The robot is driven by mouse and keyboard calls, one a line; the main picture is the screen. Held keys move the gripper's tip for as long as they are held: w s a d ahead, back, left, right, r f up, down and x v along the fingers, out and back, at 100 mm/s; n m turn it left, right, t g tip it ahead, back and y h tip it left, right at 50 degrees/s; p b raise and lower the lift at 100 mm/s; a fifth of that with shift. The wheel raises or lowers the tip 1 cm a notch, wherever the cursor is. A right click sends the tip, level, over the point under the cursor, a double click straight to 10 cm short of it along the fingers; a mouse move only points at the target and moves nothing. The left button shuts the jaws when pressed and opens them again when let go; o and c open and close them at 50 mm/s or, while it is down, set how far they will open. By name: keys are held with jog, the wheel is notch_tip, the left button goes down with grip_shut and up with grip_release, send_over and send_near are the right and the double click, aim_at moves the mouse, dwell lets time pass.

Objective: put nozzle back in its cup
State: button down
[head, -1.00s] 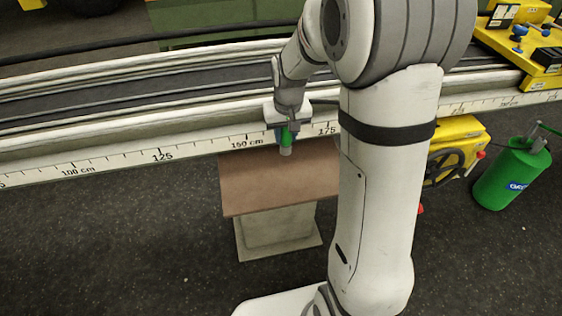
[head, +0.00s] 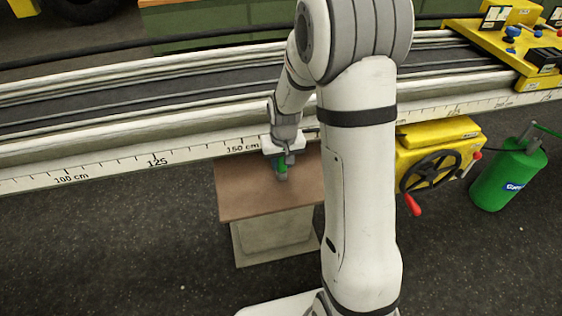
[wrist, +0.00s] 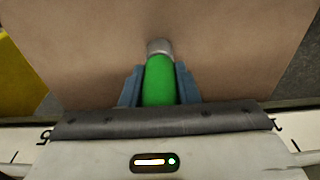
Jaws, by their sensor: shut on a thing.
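The nozzle (wrist: 159,82) is green with a grey metal tip. My gripper (wrist: 158,88) is shut on its green body, one blue-grey finger on each side. In the head view my gripper (head: 281,166) holds the nozzle (head: 282,169), tip downward, over or at the brown top of a small stand (head: 245,192). I cannot tell whether the tip touches the top. No cup can be made out in either view; my arm hides part of the scene.
A long white boom with a centimetre scale (head: 120,165) runs behind the stand. Right of my arm are a yellow box with a black handwheel (head: 430,170) and a green tank (head: 508,178). A yellow control panel (head: 515,45) sits at the upper right. The floor at left is clear.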

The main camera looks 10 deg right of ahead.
jog(key=c, duration=1.1)
grip_release()
jog(key=shift+f, duration=0.1)
